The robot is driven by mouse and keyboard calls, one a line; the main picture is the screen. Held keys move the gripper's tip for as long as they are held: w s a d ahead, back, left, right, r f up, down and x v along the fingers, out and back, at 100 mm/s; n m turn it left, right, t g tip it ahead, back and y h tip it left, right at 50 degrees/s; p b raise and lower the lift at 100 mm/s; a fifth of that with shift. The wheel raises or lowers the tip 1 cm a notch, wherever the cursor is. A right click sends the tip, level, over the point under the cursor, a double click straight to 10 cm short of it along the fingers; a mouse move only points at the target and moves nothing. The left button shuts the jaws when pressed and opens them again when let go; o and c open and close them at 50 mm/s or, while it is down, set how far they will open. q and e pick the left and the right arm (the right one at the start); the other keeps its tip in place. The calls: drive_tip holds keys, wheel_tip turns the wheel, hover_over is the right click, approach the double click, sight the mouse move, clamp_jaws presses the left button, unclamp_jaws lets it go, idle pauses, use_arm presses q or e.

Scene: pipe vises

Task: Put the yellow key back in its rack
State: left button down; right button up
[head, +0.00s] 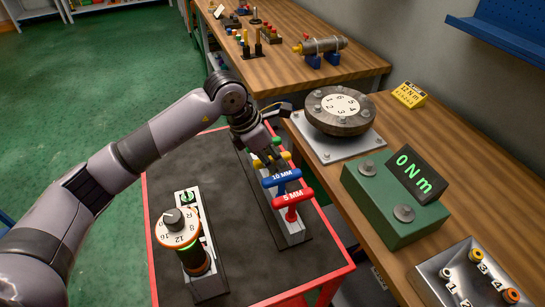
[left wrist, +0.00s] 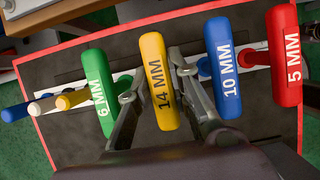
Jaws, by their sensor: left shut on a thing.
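The yellow 14 MM key (left wrist: 161,85) is a T-handle between my left gripper's fingers (left wrist: 152,78) in the left wrist view. The left gripper (head: 268,150) is shut on it. The key lines up between the green 6 MM key (left wrist: 100,95) and the blue 10 MM key (left wrist: 223,70), and the red 5 MM key (left wrist: 285,58) is beyond the blue one. The blue (head: 282,178) and red (head: 291,198) keys stand in the grey rack (head: 293,233) on the cart. The yellow key's lower end is hidden, so I cannot tell whether it is seated.
A dial tool (head: 178,228) stands on a strip at the cart's left. The red-edged cart (head: 150,240) has bare dark top between the strips. The wooden bench at right holds a round numbered disc (head: 340,108) and a green torque meter (head: 395,205) reading 0 Nm.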

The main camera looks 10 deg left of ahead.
use_arm(q)
drive_tip(key=shift+s+f+b, duration=0.1)
drive_tip(key=shift+f+b, duration=0.15)
drive_tip(key=shift+b, duration=0.05)
idle(0.9)
drive_tip(key=c, duration=1.4)
unclamp_jaws()
drive_tip(key=shift+r, duration=0.1)
drive_tip(key=v, duration=1.2)
